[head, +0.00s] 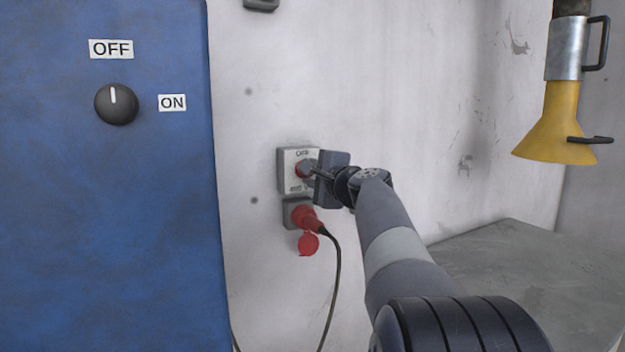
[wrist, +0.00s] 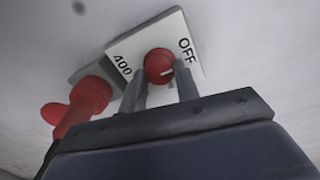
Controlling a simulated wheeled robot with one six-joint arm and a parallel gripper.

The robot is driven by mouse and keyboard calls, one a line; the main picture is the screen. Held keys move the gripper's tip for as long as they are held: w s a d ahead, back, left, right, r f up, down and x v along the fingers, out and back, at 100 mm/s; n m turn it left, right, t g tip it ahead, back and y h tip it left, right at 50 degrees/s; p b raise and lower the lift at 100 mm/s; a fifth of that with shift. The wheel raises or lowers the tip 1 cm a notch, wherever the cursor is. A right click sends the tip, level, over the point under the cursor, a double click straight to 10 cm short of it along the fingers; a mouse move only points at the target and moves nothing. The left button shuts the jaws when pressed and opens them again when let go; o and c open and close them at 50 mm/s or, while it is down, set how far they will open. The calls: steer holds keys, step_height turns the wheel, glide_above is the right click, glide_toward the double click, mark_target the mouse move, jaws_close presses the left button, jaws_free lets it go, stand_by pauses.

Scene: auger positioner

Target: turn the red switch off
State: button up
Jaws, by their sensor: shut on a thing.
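The red switch (wrist: 159,66) is a round knob with a short white mark, set on a white plate (wrist: 190,30) printed "OFF" and "400". In the wrist view, the white mark lies to the right of the knob's middle, below the "OFF" print; its exact heading is hard to tell. My gripper (wrist: 161,74) is shut on the red switch, one finger on each side of it. In the head view, my gripper (head: 306,169) reaches the plate from the right and covers much of the switch (head: 298,170).
A red plug (head: 304,217) with a black cable sits in the socket just below the switch plate. A blue cabinet (head: 100,220) with a black knob (head: 116,104) stands at left. A yellow funnel (head: 557,125) hangs at right above a grey surface (head: 530,270).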

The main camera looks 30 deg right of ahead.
stand_by(0.3)
steer(key=o, duration=1)
steer(key=s, duration=0.5)
steer(key=s+b, duration=0.1)
steer(key=s, duration=0.4)
steer(key=shift+s+d+r, duration=0.15)
steer(key=shift+s, duration=0.25)
